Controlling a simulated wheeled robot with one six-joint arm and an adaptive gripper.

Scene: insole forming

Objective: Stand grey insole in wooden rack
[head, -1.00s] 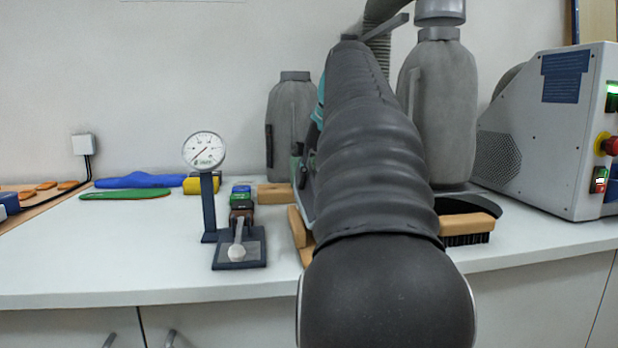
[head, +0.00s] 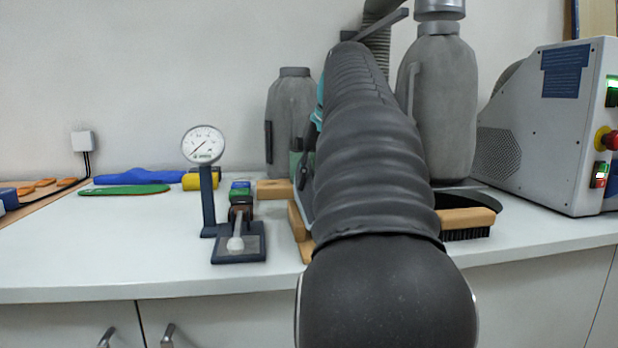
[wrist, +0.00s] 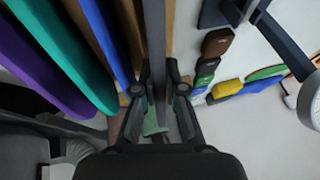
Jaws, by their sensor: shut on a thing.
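The grey insole (wrist: 154,35) shows edge-on in the wrist view as a dark upright strip. My gripper (wrist: 157,82) is shut on it, with one finger on each side. The wooden rack (wrist: 172,22) shows brown parts close on both sides of the insole. In the head view, part of the rack (head: 298,222) shows left of my arm, which hides my gripper and most of the rack. I cannot tell whether the insole's lower edge touches the rack. Purple (wrist: 30,65), green (wrist: 72,50) and blue (wrist: 108,40) insoles stand to the left in the wrist view.
A dial gauge with a lever (head: 203,145) stands left of the rack. The left front counter is clear.

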